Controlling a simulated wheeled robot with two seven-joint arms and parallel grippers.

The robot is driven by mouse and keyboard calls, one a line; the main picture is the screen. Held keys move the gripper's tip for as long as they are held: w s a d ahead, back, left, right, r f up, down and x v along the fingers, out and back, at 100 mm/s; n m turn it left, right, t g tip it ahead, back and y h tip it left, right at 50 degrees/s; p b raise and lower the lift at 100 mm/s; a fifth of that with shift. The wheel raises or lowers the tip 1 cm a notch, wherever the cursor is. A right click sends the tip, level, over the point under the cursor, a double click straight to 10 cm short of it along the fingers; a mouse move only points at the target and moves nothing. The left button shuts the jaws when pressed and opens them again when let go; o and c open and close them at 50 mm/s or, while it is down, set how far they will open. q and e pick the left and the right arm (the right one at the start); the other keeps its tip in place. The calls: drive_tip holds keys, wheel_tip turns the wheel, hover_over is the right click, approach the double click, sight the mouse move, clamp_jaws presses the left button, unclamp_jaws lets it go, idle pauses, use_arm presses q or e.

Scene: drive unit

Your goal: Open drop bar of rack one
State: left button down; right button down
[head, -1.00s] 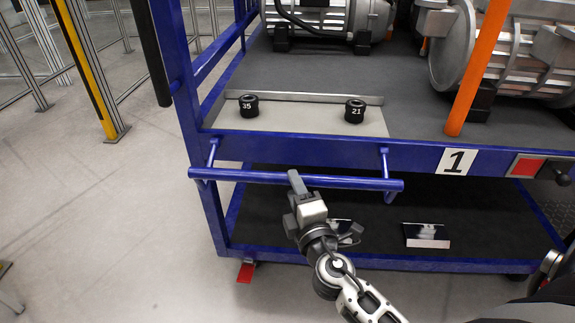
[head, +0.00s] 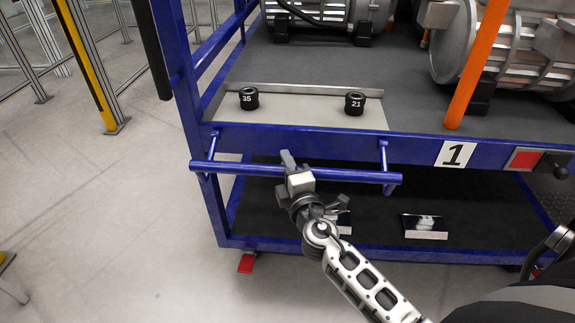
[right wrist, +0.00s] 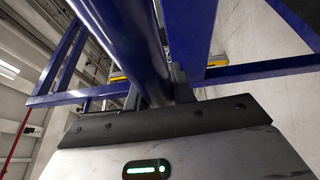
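The drop bar (head: 240,170) is a blue tube across the front of rack one, hung by two short blue arms below the shelf edge. The label "1" (head: 455,153) is on that edge. My right gripper (head: 289,162) is at the middle of the bar. In the right wrist view the bar (right wrist: 135,45) runs between the two fingers (right wrist: 159,92), which sit close against it on both sides; the gripper looks shut on it. The fingertip contact is partly hidden. My left gripper is not in view.
A red plate (head: 525,159) and black knob are at right. Floor at left is clear up to a yellow-black post (head: 90,65).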

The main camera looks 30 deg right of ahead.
use_arm(q)
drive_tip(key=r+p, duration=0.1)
drive_tip(key=p, duration=0.1)
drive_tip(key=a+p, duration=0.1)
drive_tip(key=p, duration=0.2)
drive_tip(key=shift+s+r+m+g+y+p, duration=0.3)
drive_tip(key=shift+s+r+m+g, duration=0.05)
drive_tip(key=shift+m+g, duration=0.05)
use_arm(e)
drive_tip(key=r, duration=0.2)
drive_tip(key=r+g, duration=0.1)
drive_tip(key=shift+w+d, duration=0.3)
drive_tip(key=shift+w, duration=0.1)
drive_tip(key=shift+r, duration=0.1)
drive_tip(key=c, duration=1.2)
unclamp_jaws()
drive_tip(key=shift+m, duration=0.3)
use_arm(q)
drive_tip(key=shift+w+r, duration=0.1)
drive_tip(key=b, duration=0.2)
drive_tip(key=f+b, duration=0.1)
drive_tip(key=b, duration=0.1)
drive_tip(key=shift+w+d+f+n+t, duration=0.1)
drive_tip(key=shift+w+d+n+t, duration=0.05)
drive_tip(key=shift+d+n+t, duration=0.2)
use_arm(e)
drive_tip(key=v, duration=1.6)
